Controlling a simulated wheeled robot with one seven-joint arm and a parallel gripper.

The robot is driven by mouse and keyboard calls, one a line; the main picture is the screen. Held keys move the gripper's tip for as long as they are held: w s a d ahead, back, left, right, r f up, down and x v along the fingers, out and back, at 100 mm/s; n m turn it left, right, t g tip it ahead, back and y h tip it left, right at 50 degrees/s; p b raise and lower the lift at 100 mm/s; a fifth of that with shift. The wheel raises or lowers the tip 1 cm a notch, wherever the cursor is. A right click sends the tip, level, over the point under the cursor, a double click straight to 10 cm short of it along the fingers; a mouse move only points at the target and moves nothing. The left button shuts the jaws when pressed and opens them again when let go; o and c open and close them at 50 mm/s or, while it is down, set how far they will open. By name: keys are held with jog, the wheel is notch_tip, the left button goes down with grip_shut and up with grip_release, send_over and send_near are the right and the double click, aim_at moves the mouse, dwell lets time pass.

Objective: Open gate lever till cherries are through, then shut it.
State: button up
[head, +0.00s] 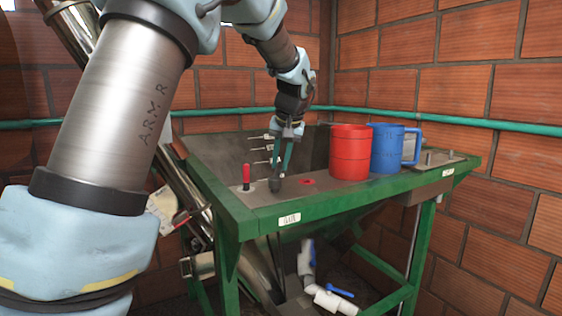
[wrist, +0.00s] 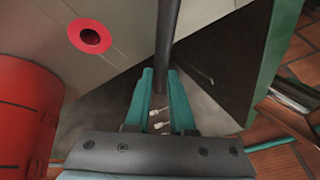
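A dark upright rod, which looks like the gate lever (head: 275,184), stands at the front of the green-framed hopper table in the head view. In the wrist view the rod (wrist: 168,35) runs down between my two teal fingers. My gripper (head: 284,152) is over the hopper, and its fingertips (wrist: 160,72) appear closed on the rod from both sides. A shorter lever with a red handle (head: 246,174) stands on a round plate to the left of the rod. The hopper (head: 215,158) has sloping grey walls. I cannot make out any cherries.
A red cup (head: 350,153) and a blue jug (head: 388,148) stand on the table to the right of my gripper. A red-ringed hole (head: 307,181) lies between rod and cup. White pipes with blue valve handles (head: 340,291) are below. Brick walls close in behind.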

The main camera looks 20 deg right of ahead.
aim_at(287, 183)
jog(key=o, duration=0.5)
jog(key=b+v, duration=0.1)
jog(key=v, duration=0.9)
jog(key=shift+s+r+b, duration=0.2)
jog(key=shift+r+b, duration=0.15)
jog(key=shift+b, duration=0.05)
